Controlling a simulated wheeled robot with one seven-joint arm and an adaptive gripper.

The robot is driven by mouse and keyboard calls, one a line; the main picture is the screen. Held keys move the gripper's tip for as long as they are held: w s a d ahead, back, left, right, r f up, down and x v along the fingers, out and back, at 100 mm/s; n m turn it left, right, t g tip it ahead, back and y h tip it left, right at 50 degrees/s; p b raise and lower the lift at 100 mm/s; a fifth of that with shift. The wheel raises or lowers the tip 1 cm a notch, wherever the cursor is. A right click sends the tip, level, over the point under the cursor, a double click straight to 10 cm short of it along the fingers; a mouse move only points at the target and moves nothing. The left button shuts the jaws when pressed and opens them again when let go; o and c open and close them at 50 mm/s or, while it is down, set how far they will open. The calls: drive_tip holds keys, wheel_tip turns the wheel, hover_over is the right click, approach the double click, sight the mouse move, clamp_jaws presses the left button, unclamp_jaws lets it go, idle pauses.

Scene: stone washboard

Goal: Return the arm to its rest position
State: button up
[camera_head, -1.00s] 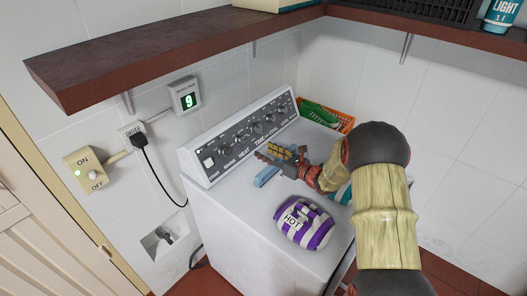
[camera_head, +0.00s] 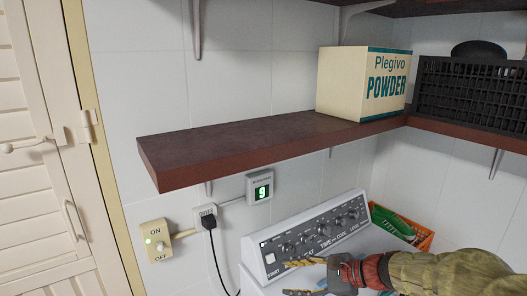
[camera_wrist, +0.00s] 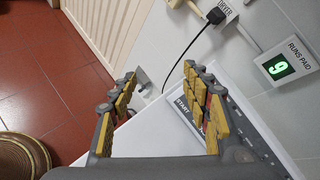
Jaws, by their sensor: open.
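My gripper (camera_head: 308,277) is at the bottom of the head view, in front of the dryer's control panel (camera_head: 312,240). Its yellow-padded fingers are apart, and in the wrist view my gripper (camera_wrist: 155,95) is open with nothing between the fingers. Below the fingers in the wrist view are the white dryer top (camera_wrist: 150,135) and the START end of the panel. My arm (camera_head: 440,270) comes in from the lower right of the head view.
A dark shelf (camera_head: 250,145) overhangs the dryer and carries a powder box (camera_head: 360,85) and a black crate (camera_head: 470,95). An orange basket (camera_head: 425,240) stands behind the dryer's right side. A meter reading 9 (camera_head: 260,187), a plug (camera_head: 208,222) and an ON/OFF switch (camera_head: 157,242) are on the wall.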

drive_tip(key=s+d+r+n+g+h, duration=0.1)
drive_tip(key=s+d+n+h, duration=0.15)
drive_tip(key=s+n, duration=0.55)
drive_tip(key=s+d+r+n+g+h, duration=0.15)
drive_tip(key=s+n+h, duration=0.25)
drive_tip(key=s, duration=0.9)
drive_tip(key=s+d+r+n+t+h, duration=0.1)
drive_tip(key=s+d+n+t+h, duration=0.1)
drive_tip(key=s+d+n+h, duration=0.2)
drive_tip(key=s+d, duration=0.1)
drive_tip(key=d, duration=0.1)
drive_tip(key=shift+s+d+r+n, duration=0.15)
drive_tip(key=shift+d+r+n, duration=0.1)
drive_tip(key=shift+d+n, duration=0.05)
